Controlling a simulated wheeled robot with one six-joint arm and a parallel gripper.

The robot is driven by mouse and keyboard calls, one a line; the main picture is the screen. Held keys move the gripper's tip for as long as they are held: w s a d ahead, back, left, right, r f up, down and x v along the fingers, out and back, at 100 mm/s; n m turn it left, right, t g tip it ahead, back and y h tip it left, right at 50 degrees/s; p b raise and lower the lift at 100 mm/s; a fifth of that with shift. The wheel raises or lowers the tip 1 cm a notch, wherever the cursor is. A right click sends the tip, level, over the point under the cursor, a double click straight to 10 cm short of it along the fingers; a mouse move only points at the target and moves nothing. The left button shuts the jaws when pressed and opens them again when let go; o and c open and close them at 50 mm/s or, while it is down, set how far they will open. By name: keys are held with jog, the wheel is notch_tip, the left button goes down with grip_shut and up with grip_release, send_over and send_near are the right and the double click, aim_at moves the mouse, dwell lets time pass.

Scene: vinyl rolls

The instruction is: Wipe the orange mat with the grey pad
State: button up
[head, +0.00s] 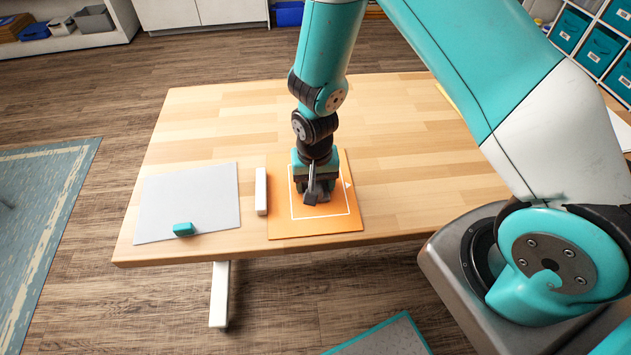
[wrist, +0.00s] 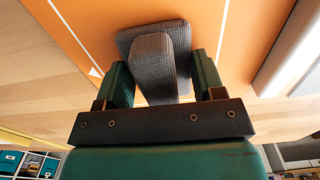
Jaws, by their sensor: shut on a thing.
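The orange mat (head: 285,228) lies flat on the wooden table, with a white outlined rectangle and a small white triangle on it. My gripper (head: 315,188) is above the mat, pointing down. It is shut on the grey pad (head: 311,198), which is at the mat's surface within the outlined area; I cannot tell whether it presses on it. In the wrist view the pad (wrist: 153,58) has a textured grey block between the two fingers and a wider base against the orange mat (wrist: 110,30). The arm hides part of the mat's far side.
A white bar (head: 261,192) lies just left of the mat. The wooden table (head: 215,125) is clear behind these. Its front edge runs close to the mat.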

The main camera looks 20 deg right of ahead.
jog(key=shift+r+p, duration=2.85)
jog(key=shift+r, duration=0.7)
jog(key=d+n, duration=0.3)
jog(key=d, duration=0.7)
jog(key=shift+r+n, duration=0.25)
jog(key=shift+n, duration=0.05)
